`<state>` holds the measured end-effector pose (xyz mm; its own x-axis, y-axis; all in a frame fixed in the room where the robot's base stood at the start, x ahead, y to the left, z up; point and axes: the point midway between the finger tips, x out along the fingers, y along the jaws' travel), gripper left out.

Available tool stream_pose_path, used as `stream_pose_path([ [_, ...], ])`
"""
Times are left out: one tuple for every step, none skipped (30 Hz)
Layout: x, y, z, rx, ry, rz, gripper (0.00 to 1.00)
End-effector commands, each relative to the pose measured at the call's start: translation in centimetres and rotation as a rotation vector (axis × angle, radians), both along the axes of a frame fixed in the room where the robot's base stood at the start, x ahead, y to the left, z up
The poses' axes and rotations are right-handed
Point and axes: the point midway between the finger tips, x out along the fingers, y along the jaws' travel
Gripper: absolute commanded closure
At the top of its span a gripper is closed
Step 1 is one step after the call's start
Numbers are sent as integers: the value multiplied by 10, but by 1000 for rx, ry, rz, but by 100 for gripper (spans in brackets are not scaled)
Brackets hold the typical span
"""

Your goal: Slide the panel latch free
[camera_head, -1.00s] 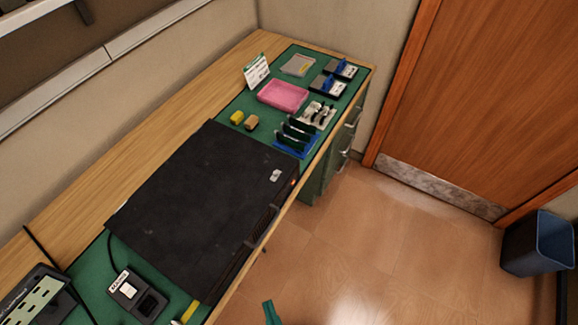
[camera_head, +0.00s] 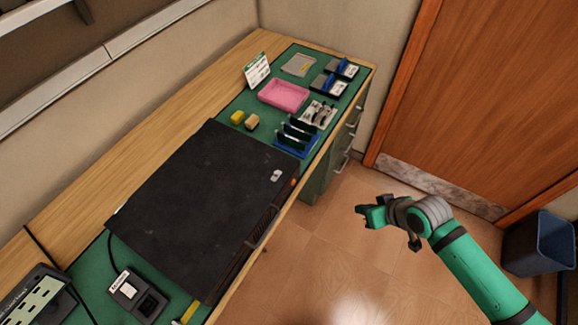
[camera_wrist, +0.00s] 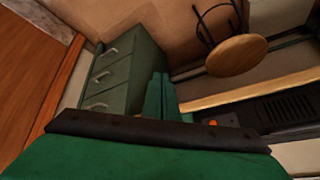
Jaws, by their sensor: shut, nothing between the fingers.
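A black computer case (camera_head: 190,200) lies flat on the green mat on the desk in the head view. A small light-grey latch (camera_head: 277,175) sits on its top panel near the right corner. An orange spot (camera_head: 295,182) shows on the case's edge close to it. My gripper (camera_head: 362,212) is in the air over the floor, right of the desk and apart from the case. It is shut and empty. In the wrist view my green fingers (camera_wrist: 160,97) lie together, with the dark case front (camera_wrist: 280,112) and an orange spot beyond them.
A pink tray (camera_head: 283,95), blue rack (camera_head: 294,138), small yellow and tan blocks and drives stand at the desk's far end. Green drawers (camera_wrist: 120,75) and a round stool (camera_wrist: 237,55) show in the wrist view.

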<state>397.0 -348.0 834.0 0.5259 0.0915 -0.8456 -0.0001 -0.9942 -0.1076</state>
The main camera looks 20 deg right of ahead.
Motion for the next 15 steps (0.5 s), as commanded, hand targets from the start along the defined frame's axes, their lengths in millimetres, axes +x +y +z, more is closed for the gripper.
stream_pose_path([
  [24,4,19,29,9,19,100],
  [36,7,32,50,17,27,100],
  [50,13,48,81,27,40,100],
  [60,17,60,103,35,52,100],
  [69,23,72,127,42,64,100],
  [79,30,89,157,50,82,100],
  [86,36,100,178,57,95,100],
  [92,42,111,199,63,109,100],
  [99,49,125,225,70,129,100],
  [103,55,134,243,75,143,100],
  [106,60,143,259,79,157,100],
  [110,67,153,278,83,174,100],
  [112,71,159,290,87,185,100],
  [114,75,164,300,89,195,100],
  [116,79,169,310,92,206,100],
])
